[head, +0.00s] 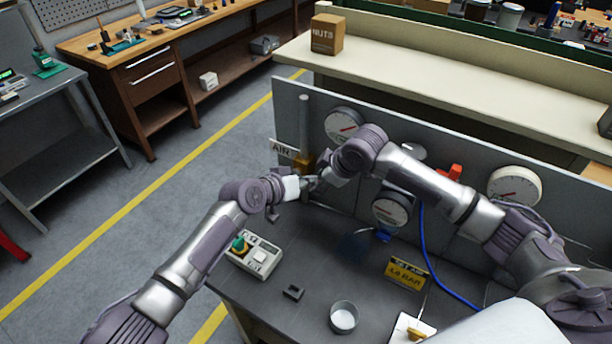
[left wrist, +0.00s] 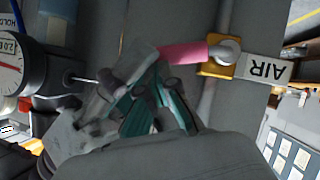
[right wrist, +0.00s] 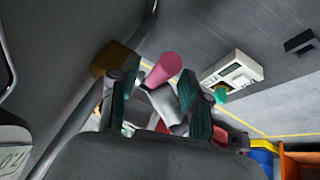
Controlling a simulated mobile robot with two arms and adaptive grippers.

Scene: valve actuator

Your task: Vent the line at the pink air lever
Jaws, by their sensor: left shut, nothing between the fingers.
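The pink air lever (left wrist: 183,54) sticks out from a yellow valve body (left wrist: 220,62) on the grey pipe, beside the AIR sign (left wrist: 263,69), and lies crosswise to the pipe. In the right wrist view the pink lever (right wrist: 163,68) shows its rounded end. In the head view the grippers hide it. My left gripper (head: 293,187) is shut and empty, close to the lever's free end. My right gripper (right wrist: 157,85) is open, its teal-padded fingers on either side of the lever in its view. I cannot tell whether either gripper touches the lever.
Gauges (head: 391,208) line the upright panel (head: 290,105). On the bench stand a button box (head: 254,256), a small black block (head: 293,292), a round cup (head: 343,317) and a yellow sign (head: 407,274). A blue hose (head: 430,255) runs down the panel at right.

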